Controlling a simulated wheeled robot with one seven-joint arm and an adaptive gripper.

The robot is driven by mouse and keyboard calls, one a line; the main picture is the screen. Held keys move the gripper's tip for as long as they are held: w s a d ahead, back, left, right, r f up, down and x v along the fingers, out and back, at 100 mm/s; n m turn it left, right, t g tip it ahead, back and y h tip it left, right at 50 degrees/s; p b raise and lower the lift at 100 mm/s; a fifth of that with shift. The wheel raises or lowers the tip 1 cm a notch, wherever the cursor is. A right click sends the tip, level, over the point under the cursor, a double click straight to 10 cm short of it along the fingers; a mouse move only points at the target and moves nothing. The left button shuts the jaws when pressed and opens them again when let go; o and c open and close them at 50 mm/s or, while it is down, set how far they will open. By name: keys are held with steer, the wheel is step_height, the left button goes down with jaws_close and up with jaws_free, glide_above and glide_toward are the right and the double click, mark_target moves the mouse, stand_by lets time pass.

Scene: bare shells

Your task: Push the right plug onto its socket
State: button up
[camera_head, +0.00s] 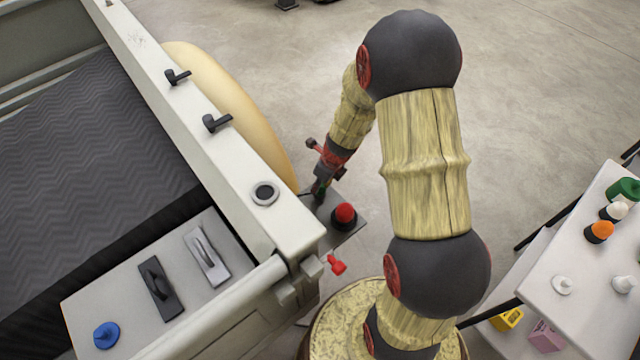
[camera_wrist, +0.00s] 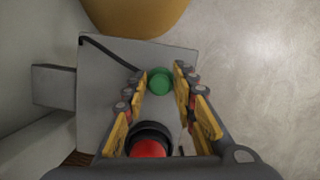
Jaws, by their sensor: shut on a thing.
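My gripper (camera_head: 320,192) reaches down over a grey plate (camera_head: 337,238) at the corner of the large pale machine. In the wrist view its fingers (camera_wrist: 161,82) are closed about a round green plug (camera_wrist: 160,80), one finger on each side. A red plug (camera_head: 344,213) with a black collar stands on the same plate, right of my gripper in the head view. In the wrist view the red plug (camera_wrist: 149,149) shows at the bottom, between the finger bases. The socket under the green plug is hidden, and I cannot tell how far the plug is seated.
A black cable (camera_wrist: 105,50) crosses the plate towards the green plug. The machine's white rim (camera_head: 215,135) with black hooks is left of my gripper. A red handle (camera_head: 335,265) hangs near its corner.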

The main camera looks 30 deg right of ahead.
steer(key=o, duration=1.1)
steer(key=shift+o, duration=0.5)
steer(key=o, duration=0.4)
steer(key=shift+c, duration=0.2)
steer(key=shift+r, duration=0.15)
steer(key=shift+r+p, duration=3.4)
steer(key=shift+p, duration=0.5)
steer(key=shift+c, duration=1.2)
jaws_close()
